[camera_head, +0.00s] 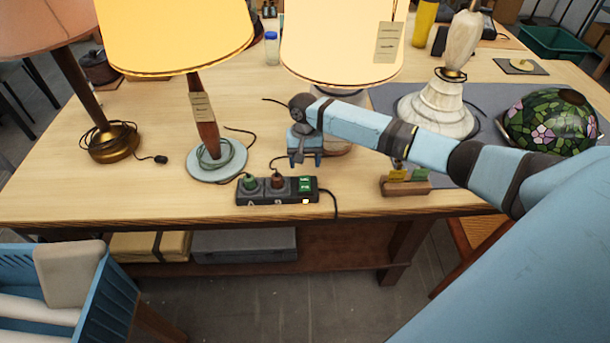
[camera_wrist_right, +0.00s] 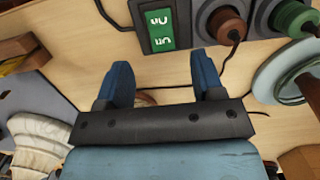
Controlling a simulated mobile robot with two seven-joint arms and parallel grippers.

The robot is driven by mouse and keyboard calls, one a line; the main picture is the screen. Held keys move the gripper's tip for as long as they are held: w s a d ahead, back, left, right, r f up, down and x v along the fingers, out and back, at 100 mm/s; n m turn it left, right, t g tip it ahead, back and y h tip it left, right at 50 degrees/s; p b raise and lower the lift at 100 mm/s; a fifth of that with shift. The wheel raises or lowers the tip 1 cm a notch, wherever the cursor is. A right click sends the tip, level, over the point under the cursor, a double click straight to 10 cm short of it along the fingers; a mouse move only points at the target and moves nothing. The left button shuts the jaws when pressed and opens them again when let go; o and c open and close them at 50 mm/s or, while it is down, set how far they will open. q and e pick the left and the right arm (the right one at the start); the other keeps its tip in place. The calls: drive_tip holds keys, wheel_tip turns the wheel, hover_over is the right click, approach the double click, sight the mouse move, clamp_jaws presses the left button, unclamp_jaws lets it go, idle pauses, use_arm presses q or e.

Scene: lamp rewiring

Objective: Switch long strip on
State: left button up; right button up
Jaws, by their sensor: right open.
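The black power strip (camera_head: 277,198) lies near the front edge of the table. A green plug (camera_head: 249,182) and a red-brown plug (camera_head: 277,182) sit in its sockets. Its green switch (camera_head: 305,184) is at the right end, with a small bright light below it. In the right wrist view the green switch face (camera_wrist_right: 160,28) carries lettering that seems to read "On". My right gripper (camera_head: 305,160) is open and empty just behind the switch end, fingers pointing down, apparently apart from the strip. It also shows in the wrist view (camera_wrist_right: 163,78). My left gripper is out of view.
A lamp with a yellow shade (camera_head: 175,35) stands left of the strip, and another shaded lamp (camera_head: 340,40) stands behind my gripper. A small wooden holder (camera_head: 405,188) is to the right. A cord runs off the strip's right end over the table edge. A blue crate (camera_head: 95,300) is lower left.

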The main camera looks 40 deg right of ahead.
wheel_tip(320, 180, up, 6)
drive_tip(key=shift+w+d, duration=0.25)
drive_tip(key=shift+w, duration=0.05)
drive_tip(key=shift+b, duration=0.3)
